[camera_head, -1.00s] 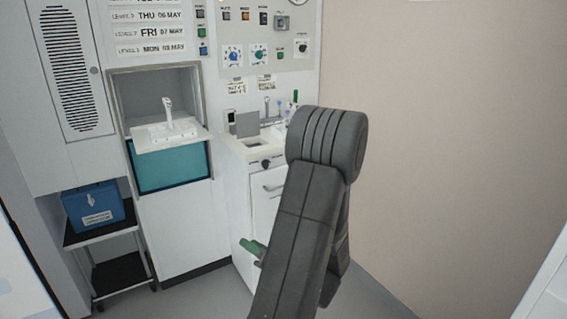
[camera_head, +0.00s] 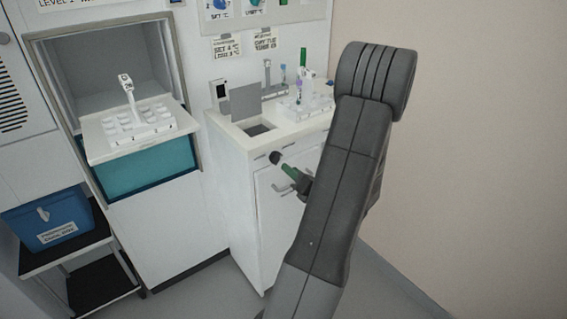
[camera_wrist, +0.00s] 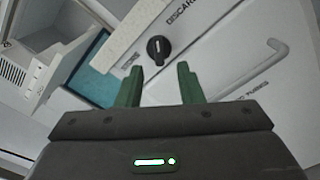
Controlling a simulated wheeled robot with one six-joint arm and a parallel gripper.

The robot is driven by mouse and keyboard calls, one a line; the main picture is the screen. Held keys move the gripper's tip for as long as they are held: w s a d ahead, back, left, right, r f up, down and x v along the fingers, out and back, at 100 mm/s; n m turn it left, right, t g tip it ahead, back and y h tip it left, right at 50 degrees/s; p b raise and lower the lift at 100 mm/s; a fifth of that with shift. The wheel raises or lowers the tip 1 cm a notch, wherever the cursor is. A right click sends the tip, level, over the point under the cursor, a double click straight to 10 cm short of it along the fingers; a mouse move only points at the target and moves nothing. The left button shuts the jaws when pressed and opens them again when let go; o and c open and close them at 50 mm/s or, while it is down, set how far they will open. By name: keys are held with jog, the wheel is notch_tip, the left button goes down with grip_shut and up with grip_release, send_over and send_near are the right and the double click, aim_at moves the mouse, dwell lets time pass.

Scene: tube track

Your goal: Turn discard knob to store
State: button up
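The discard knob is a small round black knob (camera_wrist: 158,49) with a white mark, on the white cabinet front in the wrist view. It sits between a label that seems to read STORE (camera_wrist: 130,60) on the left and DISCARD (camera_wrist: 182,12) at upper right. The white mark runs roughly up and down in the picture. In the head view the knob (camera_head: 275,157) shows just left of my gripper. My gripper (camera_wrist: 159,70) is open and empty. Its two green fingers are spread just below the knob in the wrist view, apart from it.
A bar handle (camera_wrist: 275,58) sits on the cabinet door near the knob. On the cabinet top are an open hatch with a raised grey lid (camera_head: 246,101) and a white rack (camera_head: 306,106) with tubes. A white tray (camera_head: 150,125) juts out at left, above a blue box (camera_head: 45,222).

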aim_at(279, 160)
jog(key=shift+x, duration=2.65)
grip_shut()
